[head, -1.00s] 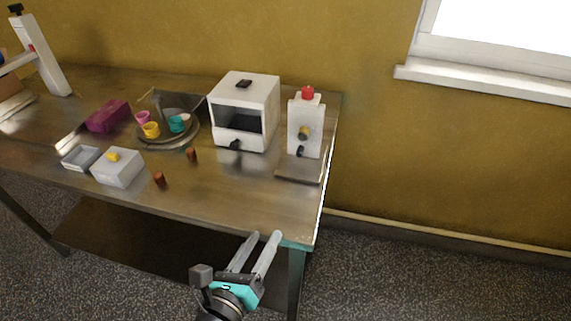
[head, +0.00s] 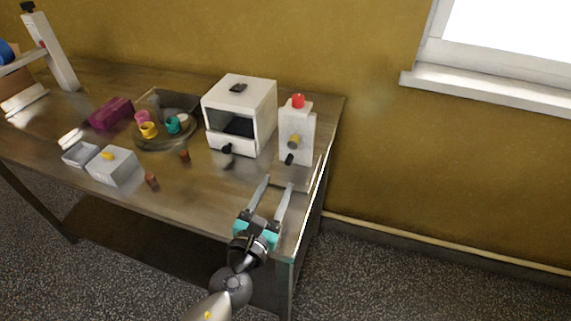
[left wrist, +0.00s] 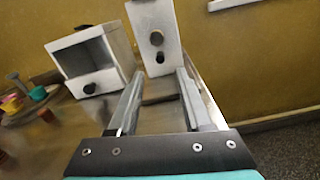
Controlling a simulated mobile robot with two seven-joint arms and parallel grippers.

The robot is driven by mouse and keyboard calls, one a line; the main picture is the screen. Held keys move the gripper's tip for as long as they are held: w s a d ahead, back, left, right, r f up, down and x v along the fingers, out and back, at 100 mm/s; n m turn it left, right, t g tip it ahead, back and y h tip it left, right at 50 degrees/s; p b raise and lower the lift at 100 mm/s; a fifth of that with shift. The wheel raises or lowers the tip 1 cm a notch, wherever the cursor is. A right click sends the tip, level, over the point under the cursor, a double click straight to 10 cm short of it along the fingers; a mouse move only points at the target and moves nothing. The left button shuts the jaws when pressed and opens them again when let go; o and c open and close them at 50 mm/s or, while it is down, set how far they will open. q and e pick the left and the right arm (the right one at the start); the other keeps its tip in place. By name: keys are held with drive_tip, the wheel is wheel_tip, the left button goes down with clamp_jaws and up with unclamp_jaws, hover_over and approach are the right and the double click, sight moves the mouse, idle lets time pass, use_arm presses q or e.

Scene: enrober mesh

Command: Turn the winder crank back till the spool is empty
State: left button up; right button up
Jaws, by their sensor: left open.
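A tall white post (head: 54,52) with a blue round part (head: 6,52) is partly in view at the far left. I cannot tell for certain which part is the winder crank or spool. My left gripper (head: 278,183) is open and empty, short of the upright unit, its fingers pointing toward it. My right gripper is not in view.
A white box with an open front (head: 240,112) stands just left of the upright unit. A round tray (head: 165,142) with coloured cups, a purple block (head: 110,113), a small white box (head: 113,167) and two brown pegs lie farther left.

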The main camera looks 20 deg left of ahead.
sight(287, 164)
use_arm(q)
drive_tip(key=w, duration=0.6)
drive_tip(key=shift+w+d, duration=0.1)
drive_tip(key=shift+w, duration=0.3)
drive_tip(key=shift+c, duration=0.4)
clamp_jaws()
